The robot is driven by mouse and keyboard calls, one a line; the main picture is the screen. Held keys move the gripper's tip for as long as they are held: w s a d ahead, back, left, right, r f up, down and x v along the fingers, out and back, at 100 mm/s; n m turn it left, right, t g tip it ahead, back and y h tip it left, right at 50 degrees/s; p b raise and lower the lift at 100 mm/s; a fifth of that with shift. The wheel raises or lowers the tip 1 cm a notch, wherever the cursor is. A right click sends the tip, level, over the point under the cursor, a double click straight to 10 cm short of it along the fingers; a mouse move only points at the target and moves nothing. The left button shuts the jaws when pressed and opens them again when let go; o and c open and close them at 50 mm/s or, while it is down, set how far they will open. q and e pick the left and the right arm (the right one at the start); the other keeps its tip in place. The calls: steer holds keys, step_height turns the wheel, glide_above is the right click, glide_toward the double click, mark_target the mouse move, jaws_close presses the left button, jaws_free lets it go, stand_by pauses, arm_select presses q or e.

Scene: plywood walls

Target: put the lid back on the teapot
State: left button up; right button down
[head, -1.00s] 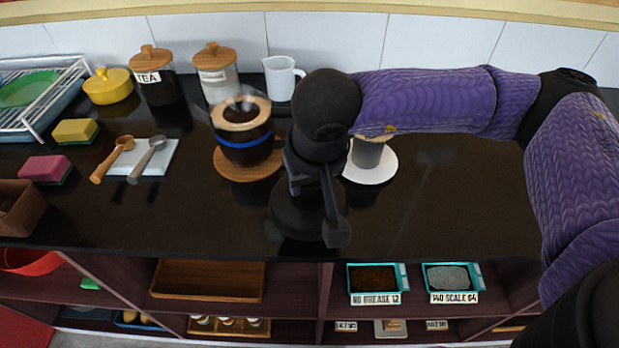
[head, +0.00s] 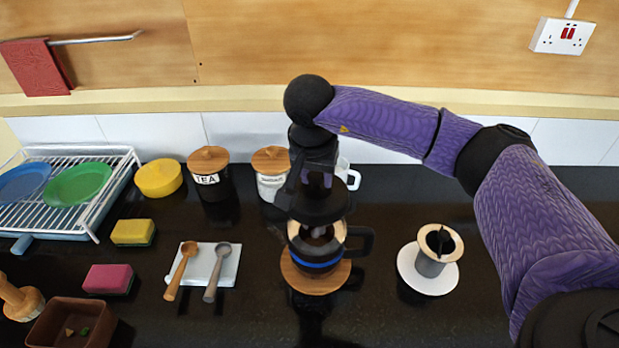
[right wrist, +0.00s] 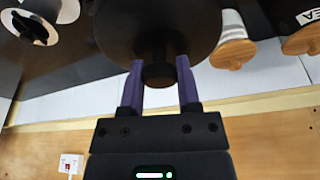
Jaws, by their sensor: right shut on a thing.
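The teapot (head: 318,255) is a dark pot with a wooden collar, a blue band and a black handle on its right. It stands on a round wooden board (head: 300,281). My right gripper (head: 318,182) is shut on the knob of the round black lid (head: 320,207). The lid is held over the teapot, with a gap through which part of the pot's open mouth shows in the head view. In the right wrist view, the purple fingers (right wrist: 160,82) pinch the knob from both sides, and the lid (right wrist: 160,25) hides the teapot. My left gripper is out of view.
A tea jar (head: 212,180), a second jar (head: 270,185) and a white jug (head: 345,172) stand behind. Two scoops lie on a white tray (head: 202,262) at left.

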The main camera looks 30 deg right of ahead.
mark_target(317, 193)
steer(key=shift+s+f, duration=0.2)
step_height(317, 193, down, 5)
steer(key=b, duration=0.4)
steer(key=shift+s, duration=0.15)
steer(key=shift+f+b, duration=0.5)
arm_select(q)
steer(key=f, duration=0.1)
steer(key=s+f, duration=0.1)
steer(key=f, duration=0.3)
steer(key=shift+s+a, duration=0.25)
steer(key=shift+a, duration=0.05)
arm_select(e)
steer(key=shift+r, duration=0.1)
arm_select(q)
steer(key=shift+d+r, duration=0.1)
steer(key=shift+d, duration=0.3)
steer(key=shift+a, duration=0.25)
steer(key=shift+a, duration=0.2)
